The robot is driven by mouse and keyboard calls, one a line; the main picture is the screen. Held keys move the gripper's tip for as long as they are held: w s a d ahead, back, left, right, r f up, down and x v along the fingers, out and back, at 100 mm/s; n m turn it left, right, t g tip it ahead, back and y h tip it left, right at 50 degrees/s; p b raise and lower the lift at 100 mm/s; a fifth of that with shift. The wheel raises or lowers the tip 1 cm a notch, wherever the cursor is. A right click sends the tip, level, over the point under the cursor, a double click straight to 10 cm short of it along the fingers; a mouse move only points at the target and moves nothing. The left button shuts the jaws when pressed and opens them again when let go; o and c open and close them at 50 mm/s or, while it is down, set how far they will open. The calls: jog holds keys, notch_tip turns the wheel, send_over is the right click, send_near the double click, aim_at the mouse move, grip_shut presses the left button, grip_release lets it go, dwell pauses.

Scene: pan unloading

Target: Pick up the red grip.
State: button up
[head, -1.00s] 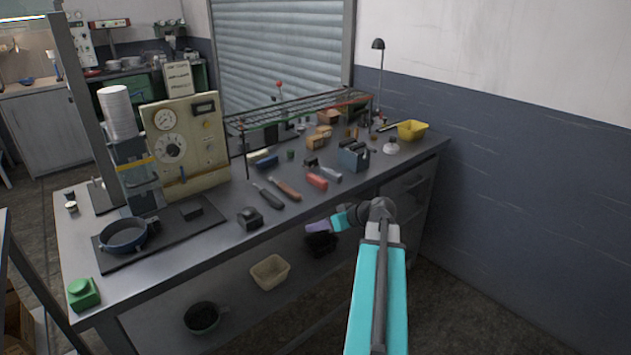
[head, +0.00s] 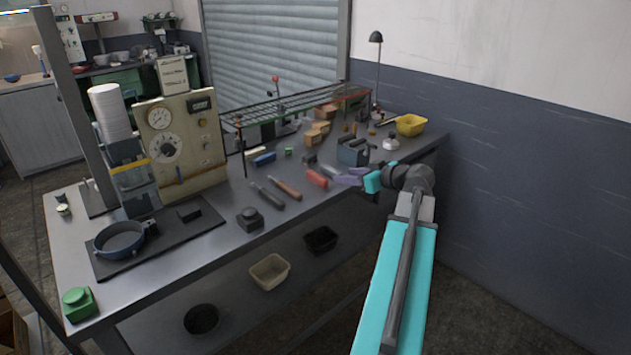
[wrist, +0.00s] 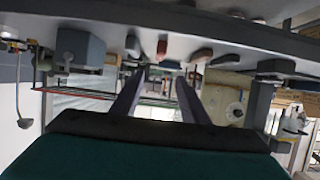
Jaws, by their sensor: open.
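The red grip (head: 316,178) lies on the workbench near its front edge, right of two long-handled tools. In the wrist view the red grip (wrist: 162,50) appears small, between the lines of the two fingers and beyond their tips. My gripper (head: 349,177), with purple fingers, is just right of the red grip in the head view. It overlaps a grey-handled tool (head: 330,171) there. In the wrist view my gripper (wrist: 160,78) has its fingers apart with nothing between them. No contact with the red grip shows.
A grey toolbox (head: 353,152) stands behind my gripper. A brown-handled tool (head: 286,188), a black-handled tool (head: 267,196) and a black block (head: 250,218) lie to the left. A wire rack (head: 300,103) stands behind. Bins (head: 270,271) sit on the lower shelf.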

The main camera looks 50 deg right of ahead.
jog(key=p, duration=0.1)
send_near(319, 176)
jog(key=shift+w+d, duration=0.2)
jog(key=shift+w, duration=0.9)
jog(key=shift+w+f, duration=0.3)
jog(key=shift+w, duration=0.1)
jog(key=shift+w+p, duration=0.1)
jog(key=shift+p, duration=0.2)
jog(key=shift+f+p+x, duration=0.15)
jog(key=shift+p+x, duration=0.35)
jog(key=shift+x, duration=0.75)
jog(key=shift+f+p+x, duration=0.2)
jog(key=shift+p+x, duration=0.25)
jog(key=shift+x, duration=0.8)
jog(key=shift+a, duration=0.1)
jog(key=shift+c, duration=0.2)
grip_shut()
